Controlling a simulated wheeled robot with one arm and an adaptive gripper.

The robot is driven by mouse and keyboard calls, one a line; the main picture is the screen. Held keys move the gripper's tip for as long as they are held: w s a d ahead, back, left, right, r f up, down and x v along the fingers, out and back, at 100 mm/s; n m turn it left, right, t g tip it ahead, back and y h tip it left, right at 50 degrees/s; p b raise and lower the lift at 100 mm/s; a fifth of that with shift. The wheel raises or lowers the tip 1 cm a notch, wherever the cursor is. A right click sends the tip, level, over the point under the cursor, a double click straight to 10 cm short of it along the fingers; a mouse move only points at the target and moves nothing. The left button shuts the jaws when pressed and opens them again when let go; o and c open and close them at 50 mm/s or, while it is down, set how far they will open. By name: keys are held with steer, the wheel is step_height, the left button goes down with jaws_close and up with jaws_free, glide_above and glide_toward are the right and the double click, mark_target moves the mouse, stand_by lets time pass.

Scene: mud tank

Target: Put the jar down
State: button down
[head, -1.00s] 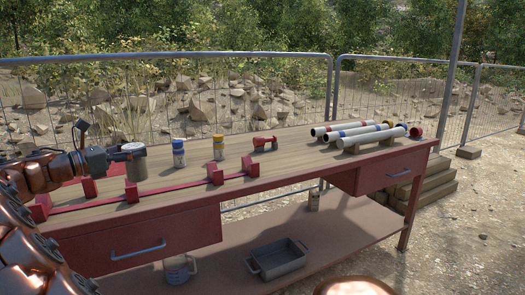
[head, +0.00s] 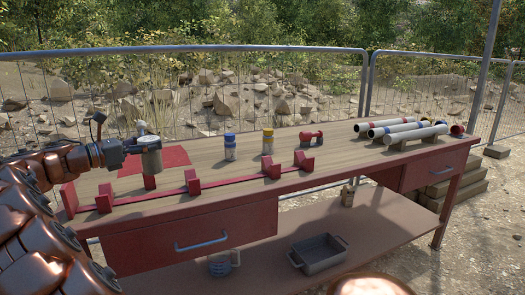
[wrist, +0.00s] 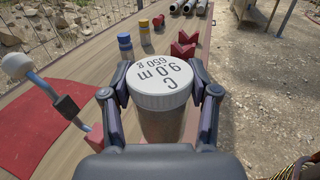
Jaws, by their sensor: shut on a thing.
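The jar (head: 152,158) is a grey-brown cylinder with a white lid. In the wrist view the lid (wrist: 160,78) reads "C 9.0 m 650 g". My gripper (head: 128,148) comes in from the left in the head view and is shut on the jar, its fingers on both sides just below the lid in the wrist view (wrist: 160,95). The jar is upright above the left part of the wooden bench top (head: 215,170). Its base overlaps a red block in the head view, so I cannot tell its exact height. A red mat (head: 178,156) lies behind it.
A red rail with notched blocks (head: 193,182) runs along the bench front. A pale-knobbed rod (wrist: 40,84) rises beside my gripper.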

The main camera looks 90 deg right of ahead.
mark_target(153, 161)
steer(key=f+b, duration=0.1)
steer(key=f, duration=0.1)
steer(key=f+b, duration=0.1)
steer(key=f, duration=0.2)
steer(key=shift+s+d+f, duration=0.1)
steer(key=shift+s+f, duration=0.05)
steer(key=shift+s, duration=0.05)
steer(key=shift+f+b, duration=0.85)
steer(key=shift+f, duration=1.5)
steer(key=shift+c, duration=1.4)
jaws_free()
